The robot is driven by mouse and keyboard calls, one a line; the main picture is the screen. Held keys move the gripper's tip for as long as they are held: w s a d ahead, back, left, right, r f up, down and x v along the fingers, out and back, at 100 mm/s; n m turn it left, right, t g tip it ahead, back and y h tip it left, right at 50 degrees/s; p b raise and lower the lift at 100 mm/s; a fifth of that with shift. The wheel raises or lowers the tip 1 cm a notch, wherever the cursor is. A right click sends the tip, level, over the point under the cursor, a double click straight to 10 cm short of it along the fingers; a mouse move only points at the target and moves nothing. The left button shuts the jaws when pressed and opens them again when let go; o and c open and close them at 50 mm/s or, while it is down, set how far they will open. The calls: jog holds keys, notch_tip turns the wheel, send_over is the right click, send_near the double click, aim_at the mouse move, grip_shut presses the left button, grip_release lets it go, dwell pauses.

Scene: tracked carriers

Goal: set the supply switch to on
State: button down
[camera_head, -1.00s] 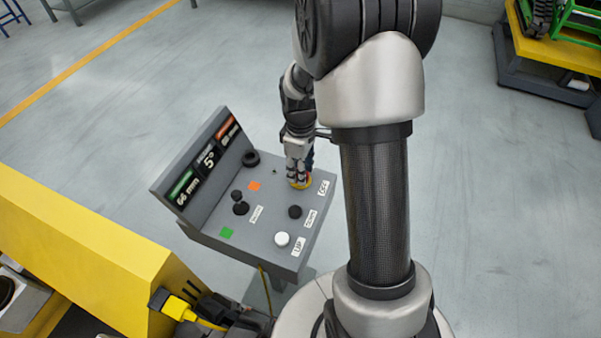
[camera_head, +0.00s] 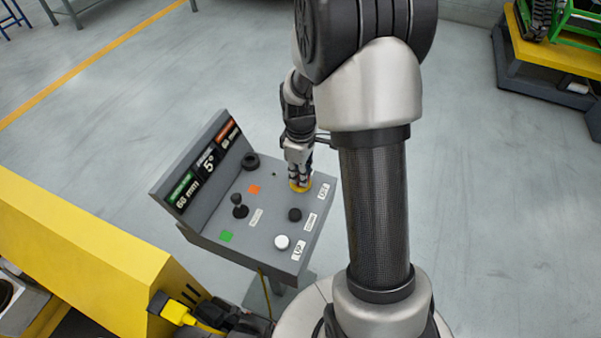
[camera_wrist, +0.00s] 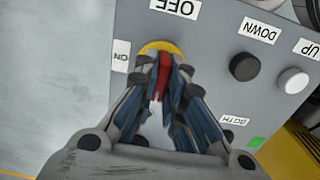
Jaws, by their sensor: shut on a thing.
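The supply switch is a red handle (camera_wrist: 163,72) on a round yellow plate (camera_wrist: 161,48), which also shows in the head view (camera_head: 300,186). My gripper (camera_wrist: 164,78) is shut on the red handle, with its fingers on both sides of it. In the wrist view the handle's visible end points roughly up, toward the OFF label (camera_wrist: 175,8). The ON label (camera_wrist: 121,55) is left of the plate. The fingers hide part of the handle, so its exact setting is hard to tell. In the head view my gripper (camera_head: 299,178) reaches down onto the plate.
A yellow machine (camera_head: 90,250) stands at lower left. Floor beyond the console is clear.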

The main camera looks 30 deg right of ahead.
jog(key=shift+m, duration=0.4)
jog(key=m+p, duration=0.1)
jog(key=m, duration=0.2)
jog(key=shift+m+p, duration=0.3)
jog(key=shift+m, duration=0.1)
jog(key=m+p, duration=0.1)
jog(key=m, duration=0.3)
jog(key=shift+m, duration=0.3)
jog(key=m+p, duration=0.1)
jog(key=m, duration=0.7)
jog(key=shift+m+p, duration=0.3)
jog(key=shift+m, duration=0.1)
jog(key=c, duration=1.7)
grip_release()
